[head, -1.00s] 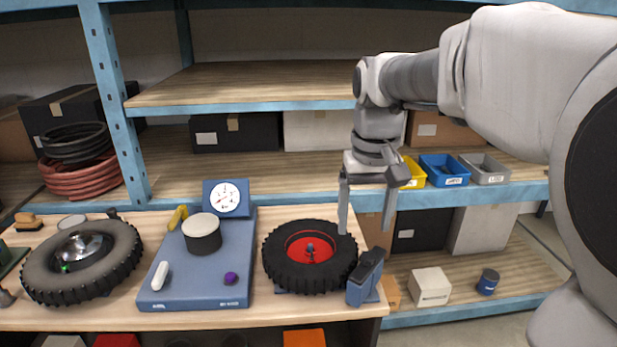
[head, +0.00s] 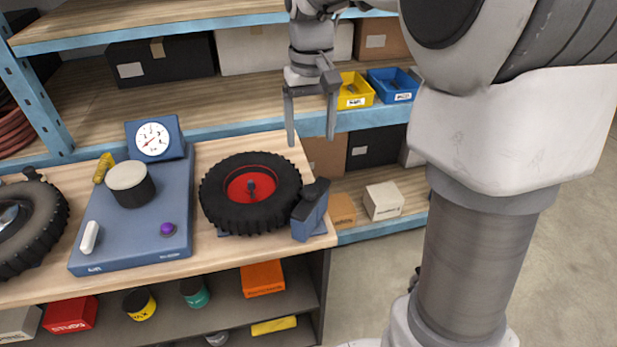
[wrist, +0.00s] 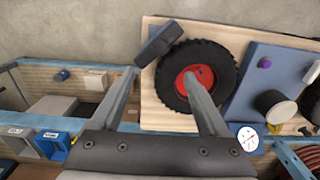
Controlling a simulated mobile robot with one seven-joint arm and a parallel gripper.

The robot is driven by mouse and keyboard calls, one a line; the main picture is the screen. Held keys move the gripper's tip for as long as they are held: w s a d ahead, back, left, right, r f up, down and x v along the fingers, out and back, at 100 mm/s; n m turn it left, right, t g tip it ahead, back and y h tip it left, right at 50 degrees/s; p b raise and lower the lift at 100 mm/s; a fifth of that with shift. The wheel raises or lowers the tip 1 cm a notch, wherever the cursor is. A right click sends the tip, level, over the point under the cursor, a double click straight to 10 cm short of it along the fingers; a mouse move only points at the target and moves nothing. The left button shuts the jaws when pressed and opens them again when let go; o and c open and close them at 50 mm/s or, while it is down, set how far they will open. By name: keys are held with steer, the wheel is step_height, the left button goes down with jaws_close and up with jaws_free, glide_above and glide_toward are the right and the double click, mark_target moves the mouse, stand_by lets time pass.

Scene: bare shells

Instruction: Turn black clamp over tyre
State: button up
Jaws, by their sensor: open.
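The tyre (head: 227,205) is black and knobbly with a red hub (head: 249,184). It lies flat near the right end of the workbench. The black clamp (head: 310,199) is a dark bar on a blue block (head: 308,222) at the tyre's front right; it points away from the bench edge, beside the tyre rather than across it. In the wrist view the clamp (wrist: 160,40) shows left of the tyre (wrist: 229,66). My gripper (head: 311,141) is open and empty, fingers pointing down, behind and above the tyre and clamp, apart from both.
A blue panel (head: 92,256) with a gauge (head: 152,138), a black-and-white cylinder (head: 130,184) and a purple knob (head: 168,229) stands left of the tyre. Another wheel (head: 40,222) is at far left. Shelves with yellow (head: 354,91) and blue bins (head: 393,84) stand behind.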

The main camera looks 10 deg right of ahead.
mark_target(310, 189)
step_height(310, 189, down, 14)
stand_by(0.3)
jaws_close()
stand_by(0.4)
